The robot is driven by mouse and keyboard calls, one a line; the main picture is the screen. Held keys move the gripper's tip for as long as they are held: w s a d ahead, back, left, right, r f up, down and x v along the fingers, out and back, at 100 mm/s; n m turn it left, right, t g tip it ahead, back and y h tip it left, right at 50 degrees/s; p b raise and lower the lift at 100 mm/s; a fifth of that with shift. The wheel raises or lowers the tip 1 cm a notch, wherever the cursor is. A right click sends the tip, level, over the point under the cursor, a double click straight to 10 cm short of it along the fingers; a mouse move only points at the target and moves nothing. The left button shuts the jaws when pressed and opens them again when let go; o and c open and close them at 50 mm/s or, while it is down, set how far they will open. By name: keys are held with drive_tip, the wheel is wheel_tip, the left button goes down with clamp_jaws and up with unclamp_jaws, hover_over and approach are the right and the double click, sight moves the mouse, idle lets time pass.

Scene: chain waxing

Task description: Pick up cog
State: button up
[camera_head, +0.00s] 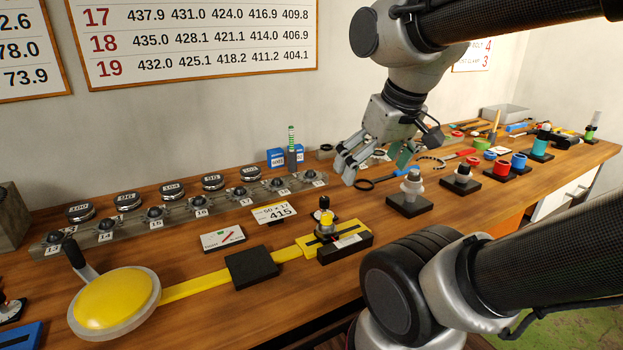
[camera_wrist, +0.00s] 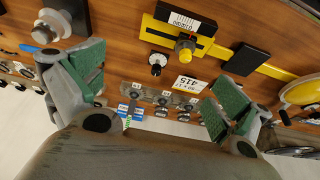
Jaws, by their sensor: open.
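Several small dark cogs sit in a row on a grey rail (camera_head: 130,233) with white number labels; one cog (camera_head: 240,191) stands behind the label that seems to read 17. I cannot tell which cog is meant. Part of the row also shows between my fingers in the wrist view, with a cog (camera_wrist: 163,99) near the middle. My gripper (camera_head: 376,162) is open and empty, with green finger pads. It hangs above the table, right of the rail's right end. The open fingers also show in the wrist view (camera_wrist: 157,82).
Silver discs (camera_head: 212,181) stand behind the rail. A card reading 415 (camera_head: 273,213) stands in front of it. A yellow measuring bar (camera_head: 195,286) with a round yellow plate lies nearer. A blue box (camera_head: 277,158) stands behind the rail's right end. Grey parts on black bases (camera_head: 408,205) stand right.

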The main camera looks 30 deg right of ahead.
idle(0.3)
drive_tip(key=shift+c, duration=0.9)
drive_tip(key=m+g, duration=0.3)
drive_tip(key=g, duration=0.2)
hover_over(311, 173)
drive_tip(key=s, duration=0.4)
drive_tip(key=f, duration=0.8)
drive_tip(key=shift+w+f, duration=0.1)
drive_tip(key=shift+w, duration=0.15)
drive_tip(key=w+r, duration=0.1)
drive_tip(key=w+r+m, duration=0.1)
drive_tip(key=w, duration=0.1)
drive_tip(key=shift+w+d+r+m+t, duration=0.1)
drive_tip(key=shift+w+m+t, duration=0.05)
drive_tip(key=shift+m+t, duration=0.2)
wheel_tip(311, 173, down, 7)
drive_tip(key=shift+w+f, duration=0.1)
drive_tip(key=shift+f, duration=0.3)
drive_tip(key=shift+f, duration=0.25)
